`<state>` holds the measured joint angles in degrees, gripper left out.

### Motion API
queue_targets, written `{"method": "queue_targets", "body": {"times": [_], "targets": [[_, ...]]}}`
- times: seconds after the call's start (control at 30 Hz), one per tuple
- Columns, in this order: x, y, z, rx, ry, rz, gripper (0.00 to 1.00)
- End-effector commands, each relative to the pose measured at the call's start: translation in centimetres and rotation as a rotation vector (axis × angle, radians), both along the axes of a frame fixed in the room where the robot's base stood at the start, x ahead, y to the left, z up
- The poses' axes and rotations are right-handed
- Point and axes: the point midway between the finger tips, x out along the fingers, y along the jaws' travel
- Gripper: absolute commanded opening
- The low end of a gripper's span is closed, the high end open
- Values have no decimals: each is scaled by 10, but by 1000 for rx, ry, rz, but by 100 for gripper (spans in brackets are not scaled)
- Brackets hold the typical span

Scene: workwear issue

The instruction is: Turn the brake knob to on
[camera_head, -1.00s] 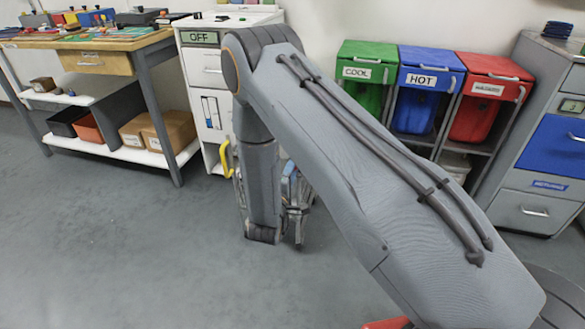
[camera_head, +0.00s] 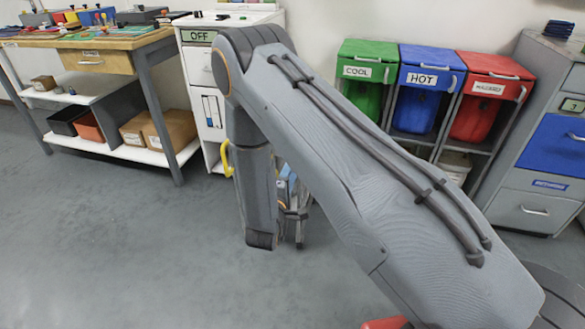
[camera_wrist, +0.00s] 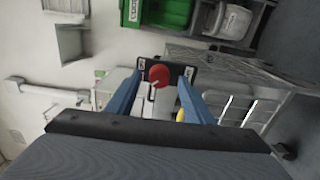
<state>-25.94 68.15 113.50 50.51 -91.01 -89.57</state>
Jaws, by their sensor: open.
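The red round brake knob (camera_wrist: 159,76) shows in the wrist view, with a pale pointer line slanting to its lower left. It sits on a dark plate (camera_wrist: 172,68) with small white labels at its left and right ends; I cannot read them. My gripper (camera_wrist: 160,84) is open, its two blue fingers reaching toward the plate on the left and right of the knob. I cannot tell whether either finger touches it. In the head view my forearm hides the knob and most of the gripper.
A white cabinet (camera_head: 200,95) with an OFF sign stands behind my arm. A yellow handle (camera_head: 227,158) shows beside it. Green (camera_head: 365,62), blue (camera_head: 428,78) and red (camera_head: 485,88) bins stand at the back. A workbench (camera_head: 160,60) is at left. Floor at front left is clear.

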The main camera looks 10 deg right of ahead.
Motion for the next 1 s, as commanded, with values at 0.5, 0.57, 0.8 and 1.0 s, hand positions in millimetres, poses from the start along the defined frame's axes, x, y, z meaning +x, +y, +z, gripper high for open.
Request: {"method": "queue_targets", "body": {"times": [0.5,0.57,0.8,1.0], "targets": [[-51,24,0,0,-1,0,47],[-51,24,0,0,-1,0,47],[-51,24,0,0,-1,1,47],[-46,26,3,42,10,7,47]]}}
